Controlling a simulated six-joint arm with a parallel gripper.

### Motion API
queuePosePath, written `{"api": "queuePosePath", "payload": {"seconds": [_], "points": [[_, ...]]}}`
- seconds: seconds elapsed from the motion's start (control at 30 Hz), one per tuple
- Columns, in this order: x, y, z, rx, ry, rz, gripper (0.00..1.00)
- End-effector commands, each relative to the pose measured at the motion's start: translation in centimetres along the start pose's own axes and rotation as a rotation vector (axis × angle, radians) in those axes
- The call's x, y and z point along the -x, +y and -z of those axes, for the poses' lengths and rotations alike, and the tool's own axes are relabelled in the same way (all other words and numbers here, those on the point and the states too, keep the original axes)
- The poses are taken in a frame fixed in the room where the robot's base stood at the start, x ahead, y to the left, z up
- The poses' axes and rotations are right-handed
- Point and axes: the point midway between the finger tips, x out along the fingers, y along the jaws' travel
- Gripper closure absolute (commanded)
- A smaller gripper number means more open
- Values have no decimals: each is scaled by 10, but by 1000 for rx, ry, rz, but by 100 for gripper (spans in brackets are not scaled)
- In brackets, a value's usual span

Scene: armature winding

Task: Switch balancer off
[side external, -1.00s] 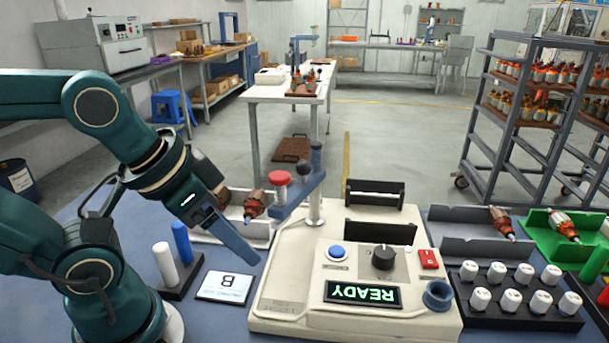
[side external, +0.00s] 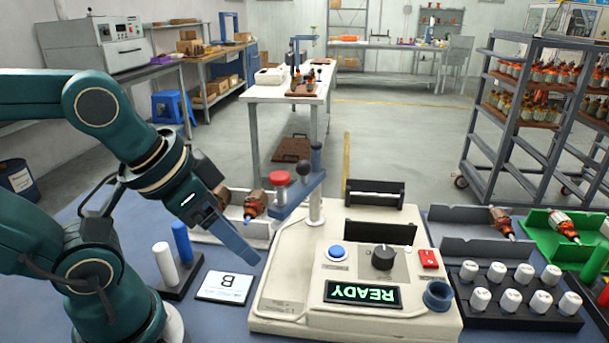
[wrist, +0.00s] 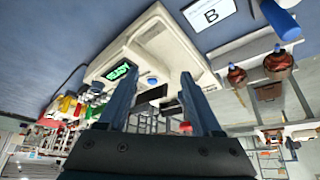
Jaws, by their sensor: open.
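The balancer (side external: 285,290) is a cream-white machine in the middle of the bench. Its display (side external: 363,294) is lit green and reads READY. On its top are a blue button (side external: 337,252), a dark knob (side external: 383,257) and a red switch (side external: 429,259). The switch's position is too small to read. In the wrist view the balancer (wrist: 190,52) and its lit display (wrist: 119,70) appear beyond the fingers. My gripper (wrist: 156,95) is open and empty, its two blue fingers apart. In the side view my gripper (side external: 240,245) hangs left of the balancer, clear of the switch.
A post with a blue arm and red knob (side external: 279,178) rises at the balancer's back left. A card marked B (side external: 224,287) and a holder with white and blue rods (side external: 181,243) lie left. Trays with armatures (side external: 503,222) and a black rack of white pieces (side external: 520,318) stand right.

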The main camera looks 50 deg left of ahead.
Motion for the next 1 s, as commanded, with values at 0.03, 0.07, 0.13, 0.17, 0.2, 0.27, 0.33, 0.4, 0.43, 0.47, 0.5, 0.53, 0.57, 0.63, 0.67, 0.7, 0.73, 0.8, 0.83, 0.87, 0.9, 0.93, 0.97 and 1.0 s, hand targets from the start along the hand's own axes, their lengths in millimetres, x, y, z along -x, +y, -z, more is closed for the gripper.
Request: {"api": "queuePosePath", "payload": {"seconds": [0.03,0.07,0.13,0.17,0.2,0.27,0.33,0.4,0.43,0.47,0.5,0.53,0.57,0.63,0.67,0.7,0.73,0.8,0.83,0.87,0.9,0.93,0.97,1.0], "points": [[0,0,0,0,0,0,34],[0,0,0,0,0,0,34],[0,0,0,0,0,0,34],[0,0,0,0,0,0,41],[0,0,0,-2,0,0,57],[0,0,0,-15,0,0,80],[0,0,0,-51,1,-2,100],[2,4,3,-108,9,-17,100],[4,6,6,-137,19,-29,100],[6,10,10,-170,33,-43,100],[10,15,17,-218,46,-67,100],[12,20,23,-254,56,-88,100],[14,24,29,-291,64,-109,100],[18,35,46,-371,83,-163,100],[19,40,54,-404,92,-186,100],[21,45,64,-447,105,-217,100],[21,49,73,-477,116,-240,100],[21,57,92,-536,142,-290,100],[21,60,100,-557,152,-308,100],[20,62,108,-578,163,-326,100],[18,65,118,-602,179,-349,100],[16,67,126,-618,191,-366,100],[15,69,134,-632,202,-381,100],[11,70,144,-648,217,-400,100]]}}
